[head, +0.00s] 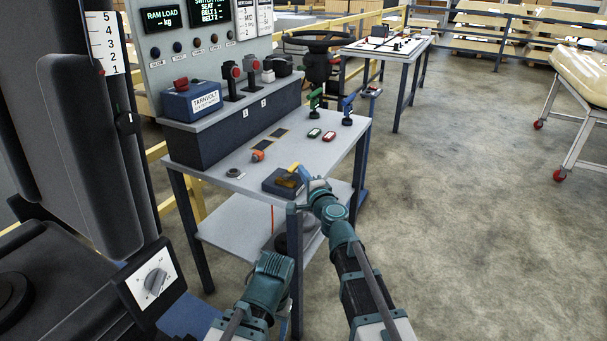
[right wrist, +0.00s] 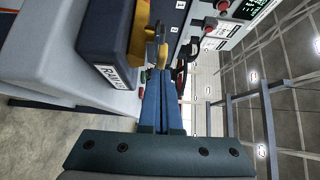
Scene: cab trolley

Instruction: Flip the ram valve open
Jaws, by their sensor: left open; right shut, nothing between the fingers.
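The ram valve (head: 279,186) is a dark box with a yellow lever (head: 294,168) on the near part of the grey table. In the right wrist view the box (right wrist: 107,35) shows part of a white label, and the yellow lever (right wrist: 138,38) stands along its side. My right gripper (head: 303,172) is shut and empty, its blue fingers (right wrist: 160,75) close beside the lever; I cannot tell whether they touch it. My left gripper (head: 268,275) is low in front of the table, away from the valve; its fingers are mostly hidden.
The grey table (head: 228,177) also carries a small orange item (head: 258,155), green (head: 315,105) and blue (head: 347,110) stands, and a raised shelf with a blue Tarnvolt box (head: 191,101). A dial box (head: 155,278) is at lower left.

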